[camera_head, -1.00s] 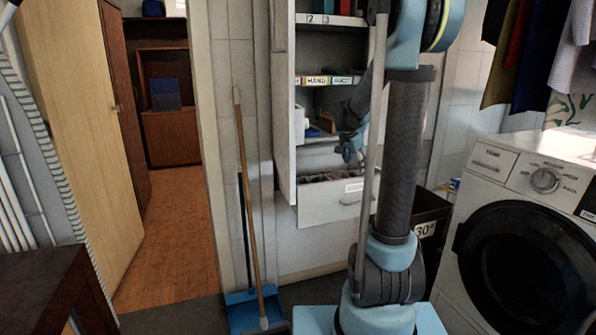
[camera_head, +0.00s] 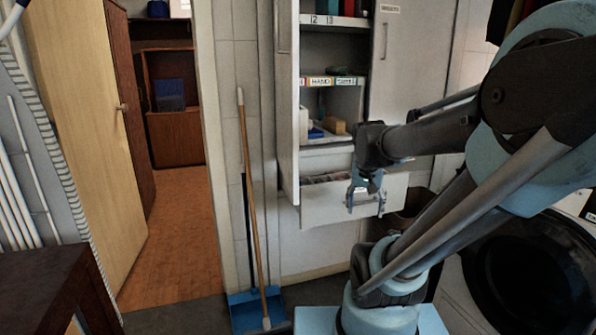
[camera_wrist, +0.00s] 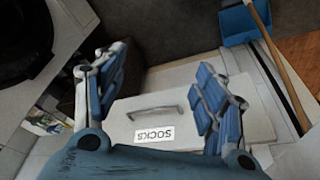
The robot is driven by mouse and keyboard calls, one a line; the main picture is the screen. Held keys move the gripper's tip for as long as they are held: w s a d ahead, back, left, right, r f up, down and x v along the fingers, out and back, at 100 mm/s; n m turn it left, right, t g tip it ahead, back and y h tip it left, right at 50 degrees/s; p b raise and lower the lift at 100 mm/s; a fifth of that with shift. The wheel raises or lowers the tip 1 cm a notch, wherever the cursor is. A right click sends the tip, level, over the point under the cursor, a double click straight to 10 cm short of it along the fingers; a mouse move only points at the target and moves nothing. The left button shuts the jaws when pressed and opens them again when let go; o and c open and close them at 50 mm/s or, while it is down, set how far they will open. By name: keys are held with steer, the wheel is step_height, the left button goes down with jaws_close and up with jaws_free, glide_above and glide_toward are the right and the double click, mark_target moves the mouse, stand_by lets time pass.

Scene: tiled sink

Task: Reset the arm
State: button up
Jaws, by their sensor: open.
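My gripper (camera_head: 366,196) is in front of the white cabinet, just before the pulled-out drawer (camera_head: 321,207). In the wrist view my gripper (camera_wrist: 165,95) has its two blue fingers wide apart with nothing between them. Between and beyond them shows the drawer front (camera_wrist: 190,112) with its handle and a label reading "SOCKS". In the head view the fingers overlap the drawer front, and I cannot tell whether they touch it. My arm folds out to the right and hides part of the washing machine.
The cabinet door (camera_head: 286,100) stands open at the left of the shelves. A broom (camera_head: 250,180) and a blue dustpan (camera_head: 255,308) are left of the cabinet. The washing machine (camera_head: 530,265) is at right. A doorway with wooden floor (camera_head: 180,240) is at left.

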steer(key=s+a+f+n+y, duration=0.1)
steer(key=s+a+f+n, duration=0.1)
steer(key=s+f, duration=0.4)
steer(key=s+n, duration=0.1)
steer(key=s, duration=0.3)
steer(key=shift+s+f+n+g, duration=0.4)
steer(key=shift+w+f, duration=0.2)
steer(key=shift+w, duration=0.25)
steer(key=shift+c, duration=0.6)
